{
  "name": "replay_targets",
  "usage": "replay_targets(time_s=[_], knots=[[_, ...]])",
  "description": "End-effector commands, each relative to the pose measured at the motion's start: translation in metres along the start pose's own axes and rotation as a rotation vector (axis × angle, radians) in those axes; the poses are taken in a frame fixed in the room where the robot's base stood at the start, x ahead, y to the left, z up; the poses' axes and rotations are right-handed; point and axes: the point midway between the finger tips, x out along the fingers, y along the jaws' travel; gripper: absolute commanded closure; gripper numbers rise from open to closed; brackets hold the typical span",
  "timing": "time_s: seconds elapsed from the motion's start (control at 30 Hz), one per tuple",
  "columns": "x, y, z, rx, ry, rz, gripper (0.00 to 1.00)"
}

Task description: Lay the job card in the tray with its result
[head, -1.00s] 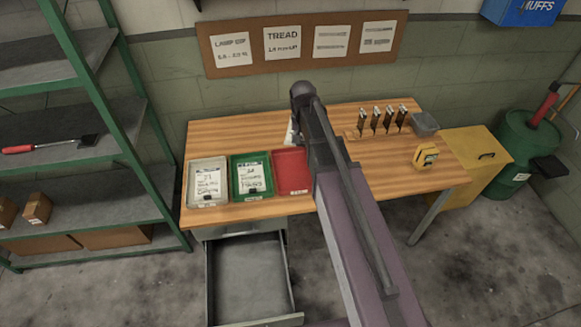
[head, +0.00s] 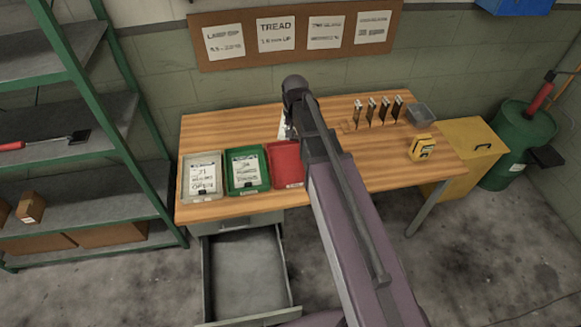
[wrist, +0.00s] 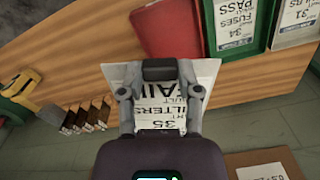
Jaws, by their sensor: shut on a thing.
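My gripper (wrist: 160,74) is shut on a white job card (wrist: 162,110), printed with 35, FILTERS and what reads as FAIL. In the wrist view the card is held over the wooden bench, next to the red tray (wrist: 166,28). In the head view my arm hides the gripper, and only a pale sliver of the card (head: 284,126) shows. The red tray (head: 286,163) looks empty. The green tray (head: 262,184) holds a card marked 34, FUSES, PASS. The grey-white tray (head: 187,190) holds a card marked 31.
The bench (head: 225,130) is clear behind the trays. Several dark upright pieces (head: 384,112), a grey bin (head: 421,115) and a yellow device (head: 421,147) stand on its right. An open drawer (head: 245,270) juts out below the trays. Green-framed shelving (head: 120,140) stands at left.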

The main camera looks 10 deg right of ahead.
Motion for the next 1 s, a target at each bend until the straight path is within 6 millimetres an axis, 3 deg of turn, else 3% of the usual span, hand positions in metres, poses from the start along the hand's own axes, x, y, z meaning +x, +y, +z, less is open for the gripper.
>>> replay_targets(time_s=[0.03, 1.0], knots=[[0.012, 0.001, 0.004, -0.007, 0.0, 0.0, 1.0], [0.169, 0.013, 0.07, -0.195, 0.0, 0.0, 1.0]])
